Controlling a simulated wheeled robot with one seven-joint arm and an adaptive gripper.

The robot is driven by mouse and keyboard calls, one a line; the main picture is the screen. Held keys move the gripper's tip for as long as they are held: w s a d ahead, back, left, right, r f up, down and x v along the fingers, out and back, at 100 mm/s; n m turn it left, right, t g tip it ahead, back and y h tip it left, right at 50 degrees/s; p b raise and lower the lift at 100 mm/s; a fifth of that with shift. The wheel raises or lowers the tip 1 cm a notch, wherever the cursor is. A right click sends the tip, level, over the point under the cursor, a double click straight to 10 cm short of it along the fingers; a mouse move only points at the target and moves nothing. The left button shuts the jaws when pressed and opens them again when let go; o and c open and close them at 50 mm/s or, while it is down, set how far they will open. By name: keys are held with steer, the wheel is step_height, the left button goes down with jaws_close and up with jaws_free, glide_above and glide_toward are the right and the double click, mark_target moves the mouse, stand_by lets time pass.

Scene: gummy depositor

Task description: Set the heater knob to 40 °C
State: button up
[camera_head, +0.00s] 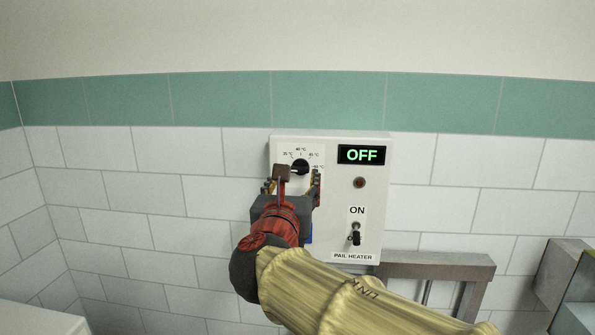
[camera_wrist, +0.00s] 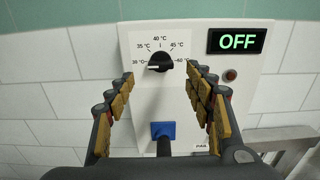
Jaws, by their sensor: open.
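The heater knob (camera_wrist: 160,61) is black and round with a white pointer mark. It sits on the white pail heater box (camera_head: 330,200) on the wall. In the wrist view the pointer lies toward the lowest label at the left of the scale, and the 40 °C mark (camera_wrist: 160,38) is at the top. My gripper (camera_head: 292,184) is open and empty in front of the box. In the wrist view its fingers (camera_wrist: 152,80) stand apart on either side of the knob, not visibly touching it.
The box has a display reading OFF (camera_head: 361,155), a dark red lamp (camera_head: 359,182) and a toggle switch (camera_head: 355,236) below an ON label. A blue square part (camera_wrist: 163,130) is below the knob. A grey metal frame (camera_head: 435,262) stands at the lower right.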

mark_target(299, 169)
steer(key=w, duration=0.2)
steer(key=w+d+p, duration=0.1)
steer(key=w, duration=0.4)
steer(key=shift+d, duration=0.25)
steer(key=shift+c, duration=0.5)
steer(key=c, duration=1.1)
